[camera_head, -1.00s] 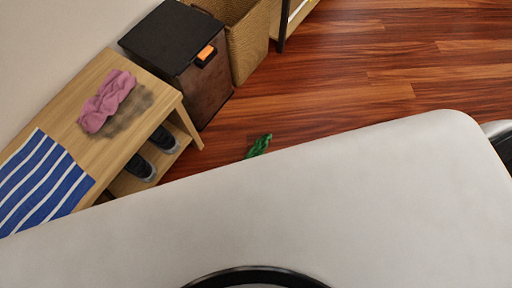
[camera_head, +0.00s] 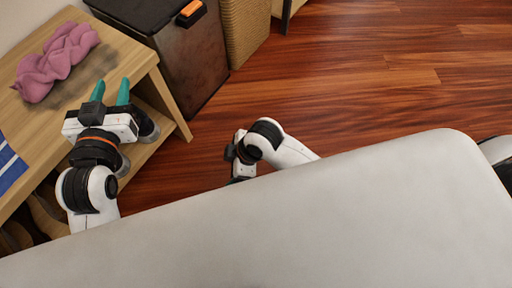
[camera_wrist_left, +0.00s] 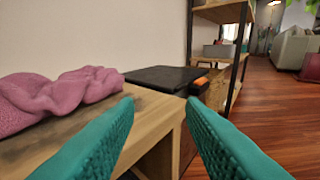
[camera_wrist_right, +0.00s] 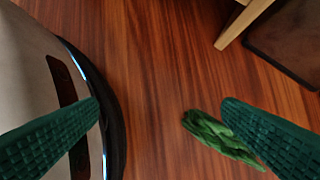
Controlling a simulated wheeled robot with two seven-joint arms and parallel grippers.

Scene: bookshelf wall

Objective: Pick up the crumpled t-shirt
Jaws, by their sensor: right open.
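A pink crumpled cloth (camera_head: 57,62) lies on the wooden bench (camera_head: 125,62) at the upper left; the left wrist view shows it at the left (camera_wrist_left: 55,97). A green crumpled cloth (camera_wrist_right: 210,132) lies on the floor in the right wrist view, partly behind one finger; the head view does not show it now. My left gripper (camera_head: 110,92) is open and empty beside the bench's front edge, right of the pink cloth and apart from it. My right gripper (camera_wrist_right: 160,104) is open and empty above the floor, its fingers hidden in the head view.
A dark bin with an orange tag (camera_head: 190,75) stands against the bench's far end, with a woven basket (camera_head: 245,35) behind it. A blue striped cloth (camera_head: 10,168) lies on the bench. Shoes are on its lower shelf. Wooden floor (camera_head: 370,90) to the right is clear.

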